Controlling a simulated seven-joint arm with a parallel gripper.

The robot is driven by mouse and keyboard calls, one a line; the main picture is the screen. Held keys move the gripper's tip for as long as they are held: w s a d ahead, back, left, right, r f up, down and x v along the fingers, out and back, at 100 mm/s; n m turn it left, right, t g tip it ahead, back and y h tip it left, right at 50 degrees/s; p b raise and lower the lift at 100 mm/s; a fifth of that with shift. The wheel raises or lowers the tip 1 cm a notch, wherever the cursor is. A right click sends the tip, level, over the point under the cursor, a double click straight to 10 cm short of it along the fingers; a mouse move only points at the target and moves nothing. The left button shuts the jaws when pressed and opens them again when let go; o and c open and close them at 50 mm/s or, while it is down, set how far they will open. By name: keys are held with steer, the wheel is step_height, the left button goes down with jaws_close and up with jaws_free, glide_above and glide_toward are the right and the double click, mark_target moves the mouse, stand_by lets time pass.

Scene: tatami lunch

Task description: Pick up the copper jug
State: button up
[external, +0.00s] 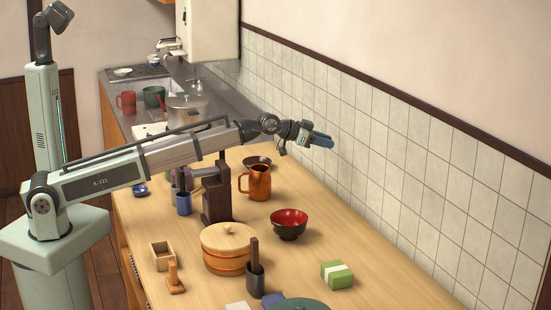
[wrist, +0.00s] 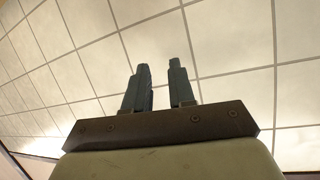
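The copper jug (external: 260,183) stands upright on the wooden table in the external view, its handle towards the left. My gripper (external: 326,140) is up in the air, above and to the right of the jug, pointing towards the tiled wall. In the wrist view my gripper (wrist: 160,82) shows two fingers apart with a gap between them and nothing held. The jug is not in the wrist view, which shows only wall tiles beyond the fingers.
A dark wooden device (external: 217,192) stands close left of the jug. A dark shallow dish (external: 257,162) lies behind it, a red-black bowl (external: 289,224) in front. A lidded wooden tub (external: 227,248) and a green box (external: 337,275) are nearer. The tiled wall (external: 400,150) bounds the right.

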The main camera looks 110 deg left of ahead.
steer(key=s+a+f+n, duration=0.25)
steer(key=s+a, duration=0.35)
steer(key=s, duration=0.7)
steer(key=s+a+f+n, duration=0.1)
steer(key=s+a+n, duration=0.35)
steer(key=s, duration=0.75)
steer(key=n+h, duration=1.6)
glide_toward(239, 181)
steer(key=x, duration=0.3)
steer(key=shift+w+f, duration=0.2)
steer(key=shift+f, duration=0.15)
steer(key=shift+x, duration=3.2)
steer(key=shift+a, duration=0.1)
